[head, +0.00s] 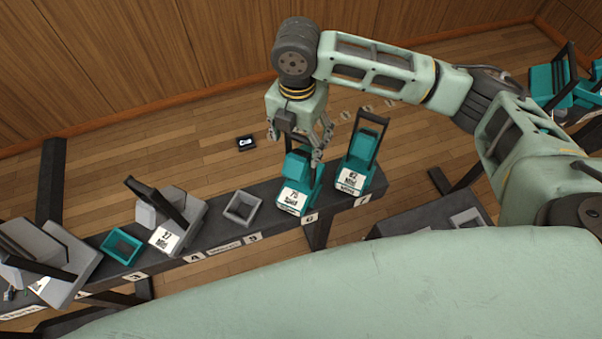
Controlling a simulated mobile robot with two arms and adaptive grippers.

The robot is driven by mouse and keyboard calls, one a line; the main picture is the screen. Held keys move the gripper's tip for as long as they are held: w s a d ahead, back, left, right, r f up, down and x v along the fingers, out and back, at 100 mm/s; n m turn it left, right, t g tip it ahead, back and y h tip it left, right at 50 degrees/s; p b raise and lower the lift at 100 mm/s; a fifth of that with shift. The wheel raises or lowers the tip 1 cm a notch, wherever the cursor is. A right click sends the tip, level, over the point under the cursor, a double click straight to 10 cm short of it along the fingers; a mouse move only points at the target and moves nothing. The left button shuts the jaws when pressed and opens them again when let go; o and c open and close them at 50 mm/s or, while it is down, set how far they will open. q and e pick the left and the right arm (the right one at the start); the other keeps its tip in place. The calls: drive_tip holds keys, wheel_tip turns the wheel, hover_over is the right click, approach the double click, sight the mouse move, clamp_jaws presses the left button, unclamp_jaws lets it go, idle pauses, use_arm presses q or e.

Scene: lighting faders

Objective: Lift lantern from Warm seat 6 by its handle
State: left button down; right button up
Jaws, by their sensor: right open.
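The lantern at seat 6 (294,195) is teal with a white label and stands on the dark bench just right of the picture's middle. My right gripper (319,148) is open and points down over the lantern's upper right part. Its fingers overlap the lantern's top in this view, so most of the handle is hidden. I cannot tell whether the fingers touch or straddle the handle. The seat tag 6 (310,218) is on the bench edge below the lantern. My left gripper is not in view.
A second teal lantern (355,175) with a tall dark handle stands close on the right, at seat 7. An empty grey socket (241,208) lies to the left. Further left are a grey lantern (172,225), an empty teal socket (122,248) and another grey unit (60,262).

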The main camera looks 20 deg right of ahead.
sight(299, 153)
drive_tip(key=f, duration=0.1)
drive_tip(key=f+p, duration=0.1)
drive_tip(key=f, duration=0.1)
drive_tip(key=f+p, duration=0.1)
drive_tip(key=shift+s+d+f, duration=0.1)
drive_tip(key=shift+s+f, duration=0.1)
drive_tip(key=shift+s, duration=0.15)
drive_tip(key=shift+f, duration=0.35)
drive_tip(key=shift+w+f, duration=0.15)
drive_tip(key=shift+f, duration=0.05)
drive_tip(key=c, duration=0.9)
clamp_jaws()
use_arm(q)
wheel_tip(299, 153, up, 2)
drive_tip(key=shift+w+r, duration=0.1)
use_arm(e)
drive_tip(key=shift+r, duration=0.15)
